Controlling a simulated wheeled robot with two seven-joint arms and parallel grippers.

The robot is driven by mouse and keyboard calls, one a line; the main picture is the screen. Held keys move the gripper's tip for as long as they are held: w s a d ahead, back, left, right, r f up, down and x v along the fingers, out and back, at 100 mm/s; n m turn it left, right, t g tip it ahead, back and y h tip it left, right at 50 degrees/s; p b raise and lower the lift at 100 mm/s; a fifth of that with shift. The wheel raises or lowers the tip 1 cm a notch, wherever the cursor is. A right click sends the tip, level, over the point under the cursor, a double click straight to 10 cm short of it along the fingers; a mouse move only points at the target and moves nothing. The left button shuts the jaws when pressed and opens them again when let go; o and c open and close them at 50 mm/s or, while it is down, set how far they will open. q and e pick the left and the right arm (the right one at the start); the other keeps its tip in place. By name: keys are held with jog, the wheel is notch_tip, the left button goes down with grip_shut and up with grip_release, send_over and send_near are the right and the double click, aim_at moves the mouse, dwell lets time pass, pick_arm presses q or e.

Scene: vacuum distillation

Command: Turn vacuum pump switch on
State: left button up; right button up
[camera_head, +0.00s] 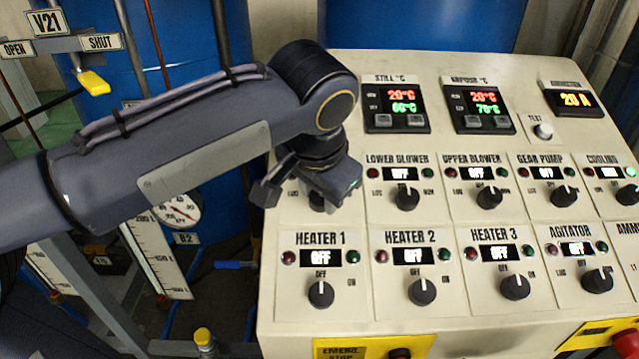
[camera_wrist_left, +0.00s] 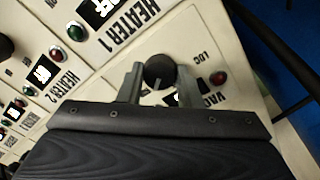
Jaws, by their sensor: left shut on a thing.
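The vacuum pump switch is a round black knob (camera_wrist_left: 160,70) on the cream panel (camera_head: 400,218). In the left wrist view, part of its label, "VAC", and "LOC" show beside it, with a red lamp (camera_wrist_left: 218,78). My left gripper (camera_wrist_left: 160,88) has one finger on each side of the knob and is shut on it. In the head view my left gripper (camera_head: 318,192) reaches down to the panel left of the lower blower knob and hides most of the switch and its display. I cannot read the display. My right gripper is not in view.
The heater 1 knob (camera_head: 321,294) sits just below the pump switch, and the lower blower knob (camera_head: 407,198) is to its right. An emergency stop (camera_head: 400,353) is at the bottom edge. A pressure gauge (camera_head: 181,211) and blue barrel stand left of the panel.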

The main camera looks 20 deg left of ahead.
pick_arm(q)
jog(key=shift+m, duration=0.5)
jog(key=shift+p, duration=0.3)
jog(key=o, duration=1)
jog(key=shift+c, duration=0.2)
jog(key=v, duration=0.7)
jog(key=shift+r, duration=0.4)
jog(key=shift+s, duration=0.1)
